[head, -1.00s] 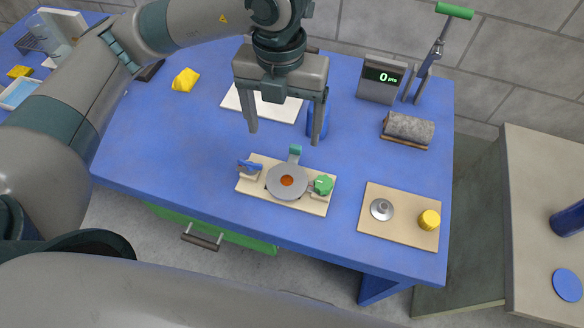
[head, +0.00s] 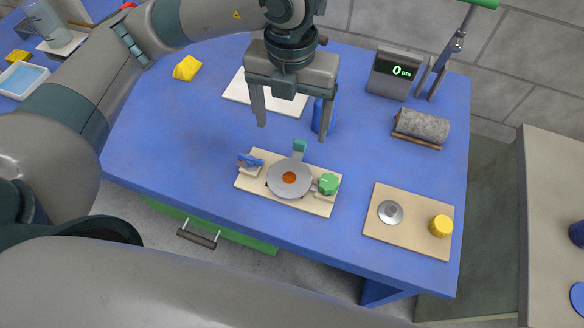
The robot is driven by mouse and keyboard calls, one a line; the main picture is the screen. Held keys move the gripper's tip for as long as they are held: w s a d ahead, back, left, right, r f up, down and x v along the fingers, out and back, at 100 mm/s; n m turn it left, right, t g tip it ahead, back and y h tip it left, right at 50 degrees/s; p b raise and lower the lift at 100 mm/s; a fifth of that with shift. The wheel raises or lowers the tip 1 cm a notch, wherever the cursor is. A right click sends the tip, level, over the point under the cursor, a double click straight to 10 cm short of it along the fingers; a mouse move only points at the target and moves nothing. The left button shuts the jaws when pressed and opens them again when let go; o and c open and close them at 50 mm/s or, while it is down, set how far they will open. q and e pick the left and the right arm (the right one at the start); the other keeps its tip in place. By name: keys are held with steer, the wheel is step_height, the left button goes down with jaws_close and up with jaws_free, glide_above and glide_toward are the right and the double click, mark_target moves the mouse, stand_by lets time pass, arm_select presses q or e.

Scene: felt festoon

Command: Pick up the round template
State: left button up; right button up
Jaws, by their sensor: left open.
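A flat grey disc (head: 274,189) with an orange centre, which looks like the round template, lies on a cream board (head: 318,207) at the middle of the blue table. A small green upright tab (head: 299,147) stands at its far edge. A blue clamp-like part (head: 250,162) sits to its left and a green knob (head: 327,184) to its right. My left gripper (head: 293,131) is open and empty above the board's far side, fingers pointing down, apart from the disc. My right gripper is not in view.
A tan board (head: 408,242) holds a silver knobbed disc (head: 390,212) and a yellow cylinder (head: 441,226) at right. A grey felt roll (head: 421,126), a counter reading 0 (head: 398,72) and a lever press (head: 447,57) stand behind. A blue cylinder (head: 318,115) stands behind the gripper.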

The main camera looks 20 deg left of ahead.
arm_select(q)
steer(key=p, duration=0.3)
glide_above(291, 178)
step_height(291, 178, down, 10)
steer(key=shift+w+f, duration=0.15)
steer(key=shift+f, duration=0.7)
steer(key=shift+f+p, duration=0.6)
steer(key=shift+p, duration=0.1)
step_height(291, 178, down, 4)
steer(key=shift+a+r+p, duration=0.1)
steer(key=shift+r+p, duration=0.1)
steer(key=shift+p, duration=0.6)
steer(key=shift+f, duration=0.2)
steer(key=shift+f+b, duration=0.15)
steer(key=shift+b, duration=0.15)
